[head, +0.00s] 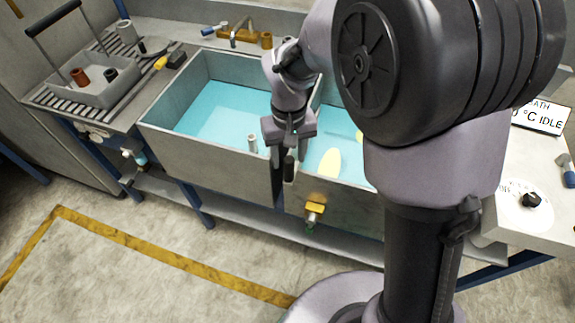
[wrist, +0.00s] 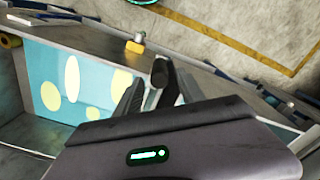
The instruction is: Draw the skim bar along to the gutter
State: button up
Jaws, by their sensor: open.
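My gripper (head: 289,157) is over the front of the double sink, by the divider between the basins. Its two fingers are apart. A dark rounded handle (head: 289,168), probably the skim bar's, stands between or just beyond the fingertips. In the wrist view the handle (wrist: 160,73) shows between the spread fingers (wrist: 158,90); I cannot tell whether they touch it. The rest of the bar is hidden or unclear. Pale yellow patches (head: 329,164) float on the blue water of the right basin, and also show in the wrist view (wrist: 72,78). I cannot make out the gutter clearly.
The left basin (head: 205,165) holds blue water and a pale upright tube (head: 252,143). A brass valve (head: 315,211) projects from the right basin's front. A handled tray (head: 98,88) stands on the left drainboard.

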aim_at(289, 170)
notch_tip(289, 170, down, 6)
jog(key=shift+f+b, duration=0.2)
jog(key=shift+b, duration=0.65)
jog(key=shift+r, duration=0.1)
grip_shut()
dwell(0.6)
